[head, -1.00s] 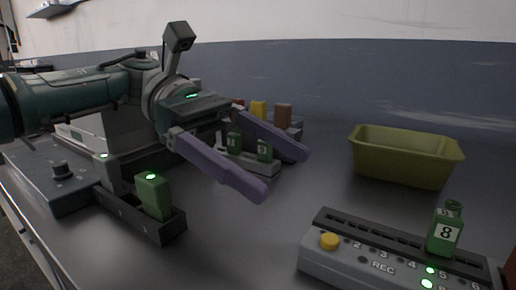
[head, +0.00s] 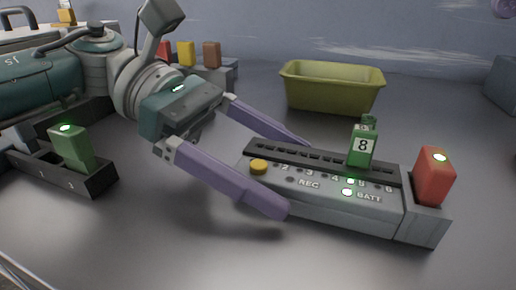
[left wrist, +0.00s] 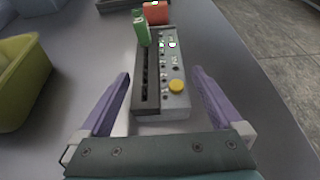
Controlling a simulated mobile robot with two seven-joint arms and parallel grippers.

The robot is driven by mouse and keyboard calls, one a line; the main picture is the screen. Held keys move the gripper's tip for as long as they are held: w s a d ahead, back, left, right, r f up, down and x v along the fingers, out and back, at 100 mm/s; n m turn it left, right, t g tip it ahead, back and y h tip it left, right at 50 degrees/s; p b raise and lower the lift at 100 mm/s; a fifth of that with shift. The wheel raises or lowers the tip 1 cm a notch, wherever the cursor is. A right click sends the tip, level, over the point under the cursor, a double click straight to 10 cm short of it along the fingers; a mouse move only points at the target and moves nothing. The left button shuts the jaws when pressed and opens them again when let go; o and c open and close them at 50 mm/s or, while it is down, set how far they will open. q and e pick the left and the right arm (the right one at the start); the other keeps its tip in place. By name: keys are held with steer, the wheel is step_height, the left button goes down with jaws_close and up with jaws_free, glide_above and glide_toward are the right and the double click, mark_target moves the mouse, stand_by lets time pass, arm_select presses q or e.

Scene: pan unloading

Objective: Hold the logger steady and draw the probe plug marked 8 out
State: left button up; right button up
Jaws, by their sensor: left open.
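The grey logger (head: 330,200) lies on the table at the centre right of the head view, with a dark slotted strip, a yellow button (head: 258,166) and green lights. The green plug marked 8 (head: 362,148) stands upright in its strip, around position 5; another green plug top shows just behind it. My left gripper (head: 297,178) is open, its purple fingers on either side of the logger's left end. The left wrist view shows the logger (left wrist: 173,99) between and beyond the fingers (left wrist: 160,82), with the green plug (left wrist: 142,31) farther off. My right gripper is not clearly visible.
A red block (head: 434,176) stands in a grey holder at the logger's right end. A yellow-green bin (head: 332,88) is behind the logger. A dark rack (head: 95,184) with a green plug (head: 74,148) is at left. Coloured blocks stand at the back left.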

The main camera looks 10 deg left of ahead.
arm_select(q)
jaws_close()
arm_select(e)
steer(key=shift+o, duration=0.8)
steer(key=m+t+h, duration=0.3)
steer(key=m+h, duration=0.8)
steer(key=m, duration=0.7)
glide_toward(369, 124)
steer(key=x, duration=1.1)
